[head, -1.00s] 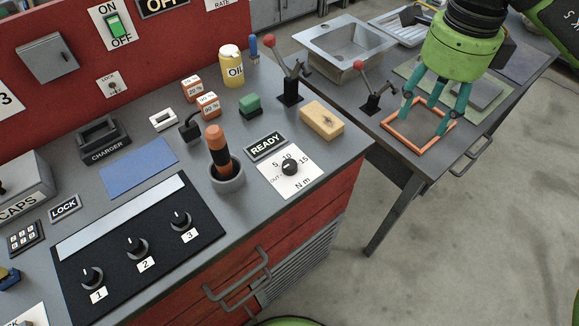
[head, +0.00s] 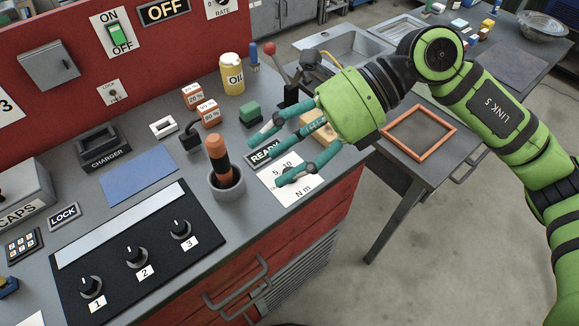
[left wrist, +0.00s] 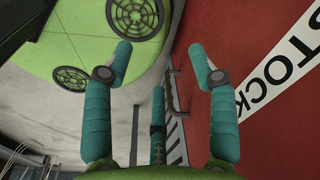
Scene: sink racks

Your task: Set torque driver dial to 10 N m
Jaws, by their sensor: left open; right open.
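The torque dial's white card (head: 300,192), marked 5, 10 and N m, lies near the bench's front right edge. Its black knob is hidden behind my right gripper's fingers, so its setting cannot be read. My right gripper (head: 268,160) is open, reaching in from the right over the card and the READY plate. Whether it touches the knob I cannot tell. An orange and black driver handle (head: 218,158) stands upright in a grey cup (head: 227,187) left of the card. My left gripper (left wrist: 161,48) is open and empty in the left wrist view, away from the dial.
A wooden block (head: 318,128) and a red-knobbed lever (head: 270,50) stand near my right gripper. A black panel with three numbered knobs (head: 136,256) is at front left. An orange frame (head: 421,111) lies on the right table. A red STOCK-labelled surface (left wrist: 255,45) is beside my left gripper.

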